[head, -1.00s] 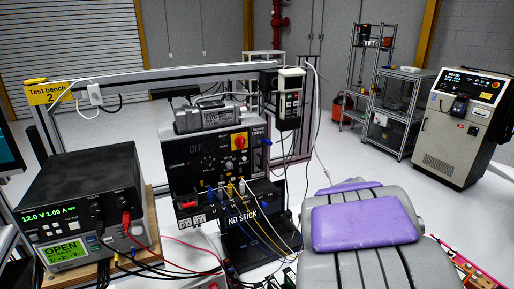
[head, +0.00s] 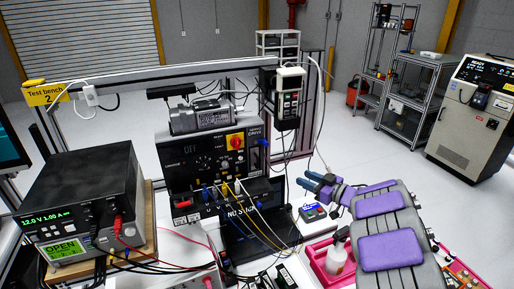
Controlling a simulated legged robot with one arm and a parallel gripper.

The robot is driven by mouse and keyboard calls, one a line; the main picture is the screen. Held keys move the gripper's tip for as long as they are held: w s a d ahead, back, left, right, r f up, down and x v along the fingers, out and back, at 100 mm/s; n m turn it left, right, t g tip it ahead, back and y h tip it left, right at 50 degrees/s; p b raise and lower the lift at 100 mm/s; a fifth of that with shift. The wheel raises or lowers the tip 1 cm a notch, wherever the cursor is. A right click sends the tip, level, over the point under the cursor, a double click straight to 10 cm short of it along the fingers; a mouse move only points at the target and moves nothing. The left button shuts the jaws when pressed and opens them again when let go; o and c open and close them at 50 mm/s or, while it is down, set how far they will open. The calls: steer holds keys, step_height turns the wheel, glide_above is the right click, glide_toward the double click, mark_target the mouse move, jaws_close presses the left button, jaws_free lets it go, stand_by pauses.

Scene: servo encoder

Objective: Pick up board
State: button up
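My gripper (head: 305,179) shows in the head view beyond the end of my grey arm with purple pads. Its two bluish fingers point left and look spread apart, with nothing visible between them. It is right of the servo drive and above a small white device with a blue screen (head: 313,212). I cannot tell for certain which thing is the board. Small dark parts (head: 284,277) that may be circuit boards lie at the bottom middle, cut off by the frame edge. My arm hides part of the bench at the right.
The servo drive unit (head: 200,160) stands at the bench centre with cables in front. A black power supply (head: 85,195) is at left. A pink tray (head: 318,262) holds a white bottle (head: 337,257) beside my arm. A handheld unit (head: 288,97) hangs from the frame.

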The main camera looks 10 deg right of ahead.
steer(key=s+a+g+y, duration=0.1)
steer(key=s+a+y, duration=0.1)
steer(key=a+y, duration=0.1)
steer(key=p, duration=0.1)
glide_toward(251, 154)
steer(key=f, duration=0.3)
steer(key=shift+s+a+f+n, duration=0.1)
steer(key=shift+s+a+n, duration=0.2)
steer(key=shift+a+n, duration=0.1)
steer(key=shift+w+d+p+x, duration=0.1)
steer(key=shift+p+x, duration=0.15)
steer(key=shift+x, duration=1)
steer(key=shift+w+d+p+x, duration=0.15)
steer(key=shift+p+x, duration=0.05)
steer(key=shift+x, duration=1.1)
jaws_close()
